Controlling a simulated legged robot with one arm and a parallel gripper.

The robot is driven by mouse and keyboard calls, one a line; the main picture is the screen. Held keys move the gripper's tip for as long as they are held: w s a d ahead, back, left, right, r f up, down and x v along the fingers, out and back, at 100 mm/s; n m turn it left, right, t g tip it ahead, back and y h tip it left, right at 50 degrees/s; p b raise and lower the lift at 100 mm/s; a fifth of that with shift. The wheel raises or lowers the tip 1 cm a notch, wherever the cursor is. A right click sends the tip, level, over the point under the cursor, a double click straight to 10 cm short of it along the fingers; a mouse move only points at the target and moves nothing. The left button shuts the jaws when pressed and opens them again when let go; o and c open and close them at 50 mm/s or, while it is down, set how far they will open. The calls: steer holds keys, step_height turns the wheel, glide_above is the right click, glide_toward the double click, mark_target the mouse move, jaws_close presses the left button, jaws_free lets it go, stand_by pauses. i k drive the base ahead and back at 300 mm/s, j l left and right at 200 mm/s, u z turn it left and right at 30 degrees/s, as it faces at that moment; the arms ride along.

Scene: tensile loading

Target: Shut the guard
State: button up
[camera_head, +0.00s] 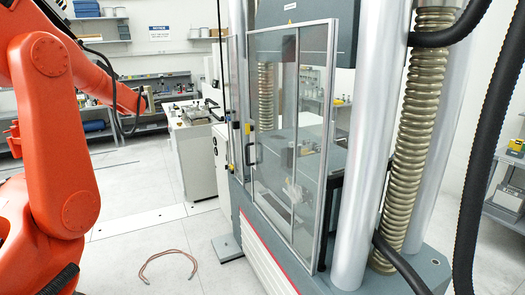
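The guard (273,120) is a tall clear door in a grey metal frame on the front of the testing machine (240,215). A small dark handle (253,154) sits on its left side, with a yellow part (248,128) above it. A narrow strip lies between the guard's left edge and the machine's left upright; I cannot tell how far the guard stands open. My orange arm fills the left side and reaches back toward the room, well apart from the guard. A small dark shape (147,96) shows at the arm's far end; I cannot make out gripper fingers.
A loose reddish cable (168,254) lies on the floor before the machine. A grey foot (227,247) sticks out at the machine's left. A white cabinet (197,160) stands behind. Thick black hoses (490,130) hang at the right. The floor between arm and machine is mostly clear.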

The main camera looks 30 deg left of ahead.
mark_target(293, 190)
steer(key=i+j+z, duration=0.1)
steer(key=j, duration=0.6)
steer(key=i+j+z, duration=0.1)
steer(key=i+j, duration=0.15)
steer(key=j, duration=0.45)
steer(key=i+j, duration=0.15)
steer(key=j, duration=0.6)
steer(key=i+j+z, duration=0.15)
steer(key=j, duration=0.55)
steer(key=i+j+z, duration=0.1)
steer(key=j, duration=0.65)
steer(key=i+j+z, duration=0.1)
steer(key=j, duration=0.65)
